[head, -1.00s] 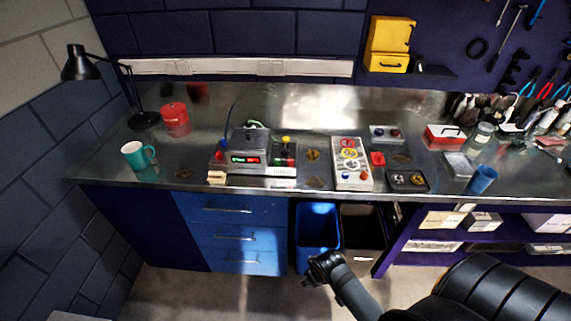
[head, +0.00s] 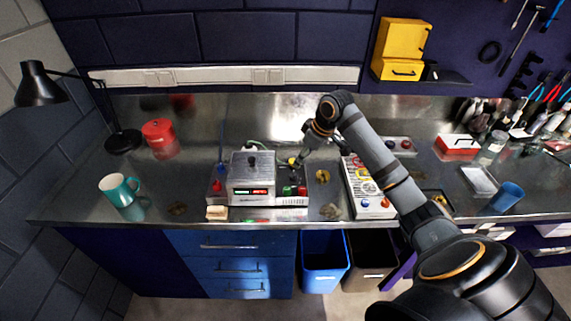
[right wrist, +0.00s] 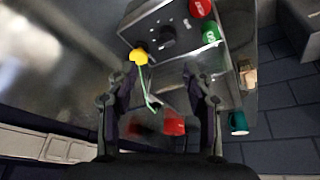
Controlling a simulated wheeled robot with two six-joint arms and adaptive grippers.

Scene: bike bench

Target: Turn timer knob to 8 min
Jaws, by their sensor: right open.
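The timer unit (head: 251,180) is a pale grey box with a lit red and green display, standing on the steel bench left of centre. A dark knob (head: 252,161) sits on its top. In the right wrist view a dark round knob (right wrist: 166,36) shows on a grey panel; its pointer setting is too small to read. My right gripper (head: 298,160) is over the bench just right of the unit, near a yellow knob (right wrist: 138,56). In the right wrist view its fingers (right wrist: 160,70) are apart with nothing held. My left gripper is out of view.
Red (right wrist: 201,8) and green (right wrist: 209,34) buttons lie beside the dark knob. A control panel with coloured buttons (head: 372,205) stands right of the unit, partly behind my arm. A teal mug (head: 118,190), red canister (head: 160,138) and black lamp (head: 40,88) are at left.

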